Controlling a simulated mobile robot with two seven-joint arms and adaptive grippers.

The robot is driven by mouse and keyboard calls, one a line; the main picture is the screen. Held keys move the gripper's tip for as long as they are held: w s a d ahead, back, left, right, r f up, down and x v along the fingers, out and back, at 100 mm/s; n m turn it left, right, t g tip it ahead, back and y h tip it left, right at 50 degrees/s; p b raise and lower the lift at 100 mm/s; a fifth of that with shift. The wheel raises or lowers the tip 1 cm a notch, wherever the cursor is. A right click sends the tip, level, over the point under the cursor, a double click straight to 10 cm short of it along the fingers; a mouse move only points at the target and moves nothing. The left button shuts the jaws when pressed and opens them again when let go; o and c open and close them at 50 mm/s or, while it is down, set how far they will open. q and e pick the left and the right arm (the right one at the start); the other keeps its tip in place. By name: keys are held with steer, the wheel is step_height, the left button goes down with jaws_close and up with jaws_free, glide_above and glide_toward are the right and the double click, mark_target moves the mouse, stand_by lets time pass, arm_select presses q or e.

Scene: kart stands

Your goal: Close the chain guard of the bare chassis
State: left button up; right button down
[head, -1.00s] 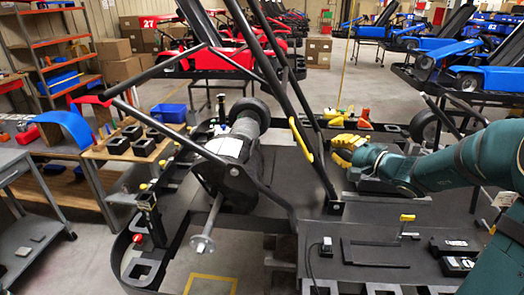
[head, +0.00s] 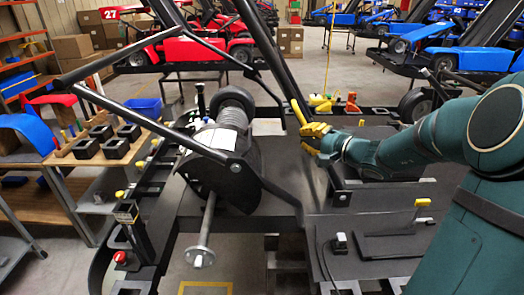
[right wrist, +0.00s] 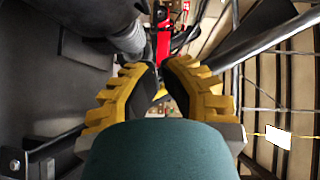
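The bare chassis (head: 270,202) is a dark frame on a stand in the middle of the head view. A long black bar rises steeply from it, with a yellow grip (head: 299,112) on its lower part; I cannot tell for sure which part is the chain guard. My right gripper (head: 310,137), with yellow fingers, is beside the lower end of the grip. In the right wrist view its fingers (right wrist: 161,78) stand apart, with a gap between the dark pads and something yellow beyond; contact is unclear. My left gripper is out of view.
A grey cylinder with a white label (head: 213,138) and a shaft stand left on the chassis. A wooden bench (head: 70,158) with black blocks is at the left. A red kart (head: 185,50) and blue karts stand behind. Small yellow and orange parts lie beyond my gripper.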

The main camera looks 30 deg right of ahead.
mark_target(251, 136)
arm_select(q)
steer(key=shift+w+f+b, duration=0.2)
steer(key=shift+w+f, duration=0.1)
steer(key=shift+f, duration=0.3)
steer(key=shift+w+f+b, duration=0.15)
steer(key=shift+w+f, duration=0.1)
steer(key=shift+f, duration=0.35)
arm_select(e)
steer(key=w+a+f, duration=0.2)
steer(key=w+a, duration=0.1)
steer(key=w, duration=0.3)
steer(key=w+a+f, duration=0.3)
steer(key=w, duration=0.4)
steer(key=shift+a, duration=0.15)
steer(key=w+a+b, duration=0.1)
steer(key=b, duration=0.2)
steer(key=shift+a, duration=0.4)
steer(key=shift+w+a+r+b, duration=0.15)
steer(key=shift+w+a+b, duration=0.1)
steer(key=shift+b, duration=0.25)
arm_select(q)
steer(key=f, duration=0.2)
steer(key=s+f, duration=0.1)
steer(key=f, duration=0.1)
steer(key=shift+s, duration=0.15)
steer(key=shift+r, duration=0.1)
arm_select(e)
steer(key=shift+s+r, duration=0.1)
